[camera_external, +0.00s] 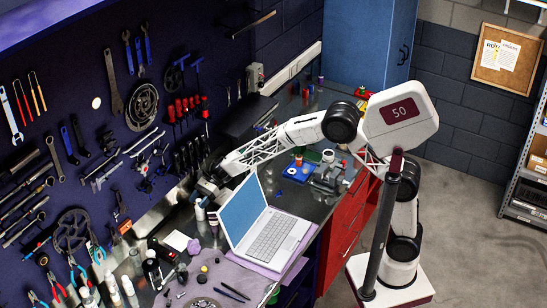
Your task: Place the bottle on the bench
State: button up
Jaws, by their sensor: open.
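My gripper (205,193) is at the end of the arm, low over the back of the bench (318,213), behind the open laptop. It is small in this view; its fingers are open. A small white bottle (199,210) stands on the bench just below the gripper; I cannot tell whether they touch. Other bottles stand at the front left of the bench: a dark one with a white top (151,268) and slim white ones (128,288). I cannot tell which bottle the task names.
The open laptop (268,233) stands on a purple mat right of the gripper. Small tools and a purple cloth (210,270) lie in front. A vise (328,177) and blue tray (299,173) are farther right. The tool wall (80,130) rises close behind the gripper.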

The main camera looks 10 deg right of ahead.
notch_tip(320, 180, up, 8)
jog(key=w+d, duration=0.1)
jog(key=d, duration=0.1)
jog(key=shift+w+d, duration=0.15)
jog(key=shift+w, duration=0.2)
dwell(0.5)
jog(key=shift+r, duration=0.1)
